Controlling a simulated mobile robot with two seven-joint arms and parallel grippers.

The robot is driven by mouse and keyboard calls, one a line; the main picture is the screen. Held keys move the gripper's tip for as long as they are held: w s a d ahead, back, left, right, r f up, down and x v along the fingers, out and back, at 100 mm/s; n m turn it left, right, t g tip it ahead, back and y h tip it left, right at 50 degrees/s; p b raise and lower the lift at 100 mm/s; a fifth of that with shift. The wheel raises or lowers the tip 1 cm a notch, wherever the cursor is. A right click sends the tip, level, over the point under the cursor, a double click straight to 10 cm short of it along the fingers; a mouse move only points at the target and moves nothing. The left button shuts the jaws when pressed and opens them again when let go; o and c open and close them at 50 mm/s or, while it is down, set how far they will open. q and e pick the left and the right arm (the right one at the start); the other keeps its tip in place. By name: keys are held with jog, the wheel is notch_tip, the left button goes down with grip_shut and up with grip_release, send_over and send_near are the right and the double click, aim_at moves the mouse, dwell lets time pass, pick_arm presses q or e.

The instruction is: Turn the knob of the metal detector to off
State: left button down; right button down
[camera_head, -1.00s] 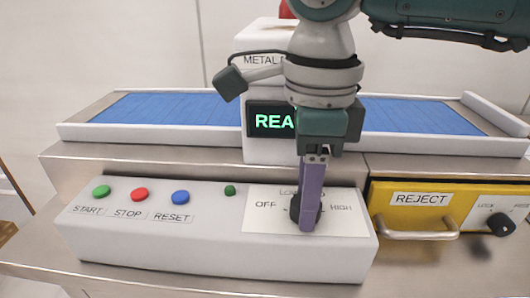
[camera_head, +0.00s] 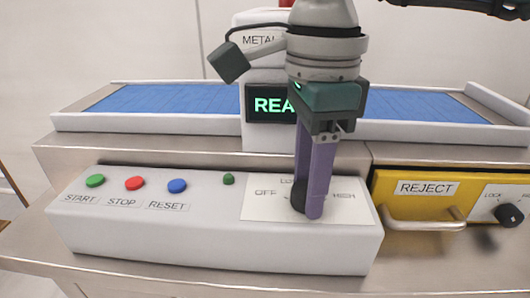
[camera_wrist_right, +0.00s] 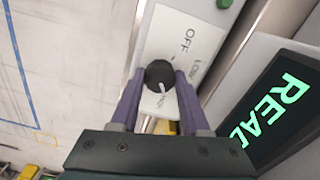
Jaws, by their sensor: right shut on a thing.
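The black knob (camera_wrist_right: 159,74) sits on a white label plate (camera_head: 262,202) of the metal detector's control panel. In the head view the knob (camera_head: 297,201) is mostly hidden behind my fingers. My right gripper (camera_head: 308,208) comes down from above with its purple fingers on the knob. The right wrist view shows the fingers (camera_wrist_right: 160,76) shut on the knob's two sides. The knob's white mark points towards the HIGH label, away from OFF (camera_wrist_right: 187,41). The metal detector's display (camera_head: 268,105) shows green letters, partly hidden by my right gripper. My left gripper is not in view.
Green, red and blue buttons (camera_head: 135,184) and a small green lamp (camera_head: 228,179) sit left of the knob. A yellow REJECT drawer (camera_head: 420,218) with a handle and a second black knob (camera_head: 509,215) is at the right. A blue conveyor (camera_head: 160,102) runs behind.

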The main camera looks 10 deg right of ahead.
jog(key=n+b, duration=0.1)
jog(key=n, duration=0.1)
jog(key=n+b, duration=0.1)
jog(key=b, duration=0.1)
jog(key=shift+f+n, duration=0.2)
jog(key=shift+n, duration=0.2)
jog(key=n+b, duration=0.2)
jog(key=n, duration=0.1)
jog(key=shift+n+b, duration=0.3)
jog(key=n+b, duration=0.1)
jog(key=n, duration=0.1)
jog(key=shift+r+n, duration=0.1)
jog(key=shift+n, duration=0.2)
jog(key=n+b, duration=0.1)
jog(key=n, duration=0.2)
jog(key=shift+n+b, duration=0.4)
jog(key=n+b, duration=0.1)
jog(key=n, duration=0.4)
jog(key=shift+r, duration=0.1)
jog(key=n, duration=0.5)
jog(key=shift+n, duration=0.4)
